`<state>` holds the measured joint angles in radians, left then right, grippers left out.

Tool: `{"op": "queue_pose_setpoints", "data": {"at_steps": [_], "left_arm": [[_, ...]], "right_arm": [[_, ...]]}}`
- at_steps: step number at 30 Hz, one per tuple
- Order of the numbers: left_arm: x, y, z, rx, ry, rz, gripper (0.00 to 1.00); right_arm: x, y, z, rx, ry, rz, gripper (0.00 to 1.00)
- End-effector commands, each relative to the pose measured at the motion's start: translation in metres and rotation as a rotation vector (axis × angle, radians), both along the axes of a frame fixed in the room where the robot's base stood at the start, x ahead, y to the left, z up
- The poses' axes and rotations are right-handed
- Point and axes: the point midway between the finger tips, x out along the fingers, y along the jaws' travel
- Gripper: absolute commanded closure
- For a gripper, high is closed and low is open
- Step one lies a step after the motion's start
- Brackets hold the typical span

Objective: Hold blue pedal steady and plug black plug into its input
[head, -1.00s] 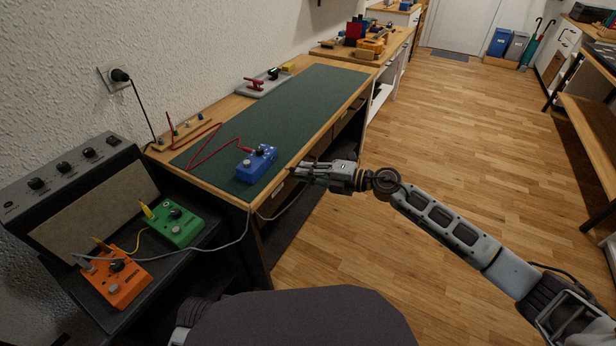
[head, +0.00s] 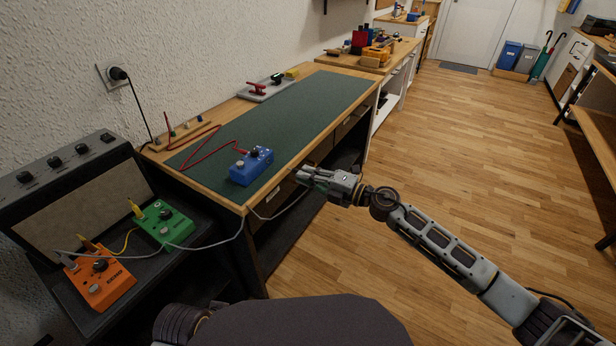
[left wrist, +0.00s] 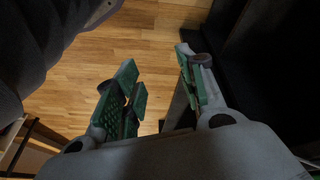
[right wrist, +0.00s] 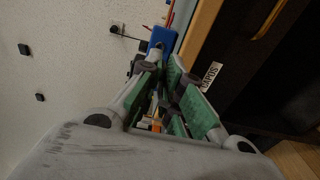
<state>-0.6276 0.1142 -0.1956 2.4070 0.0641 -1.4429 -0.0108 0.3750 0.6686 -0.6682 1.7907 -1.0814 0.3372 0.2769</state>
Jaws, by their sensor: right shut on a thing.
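The blue pedal (head: 251,165) sits on the green mat near the bench's front edge, with a red cable at its far side. It also shows at the top of the right wrist view (right wrist: 162,40). My right gripper (head: 305,173) is just off the front edge, to the right of the pedal and apart from it. It is shut on the black plug, which its fingers mostly hide; a thin grey cable (head: 205,246) runs towards it from the orange pedal. My left gripper (left wrist: 158,92) is open and empty above dark furniture and floor, outside the head view.
An orange pedal (head: 107,282) and a green pedal (head: 164,226) stand on a dark stand at the left. A grey tray (head: 266,92) with small items lies at the back of the bench. The green mat (head: 318,100) is clear beyond the blue pedal.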

Motion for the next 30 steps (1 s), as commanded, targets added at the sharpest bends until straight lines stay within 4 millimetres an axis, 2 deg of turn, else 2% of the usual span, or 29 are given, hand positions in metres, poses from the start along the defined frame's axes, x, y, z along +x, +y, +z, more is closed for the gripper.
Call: {"op": "queue_pose_setpoints", "data": {"at_steps": [12,30], "left_arm": [[0.001,0.001,-0.005,0.006,0.01,0.002,0.6],[-0.001,0.004,-0.025,0.021,0.046,0.005,0.6]], "right_arm": [[0.0,0.0,0.001,0.0,0.002,0.0,1.0],[0.019,0.029,0.001,0.001,0.002,0.001,1.0]]}}
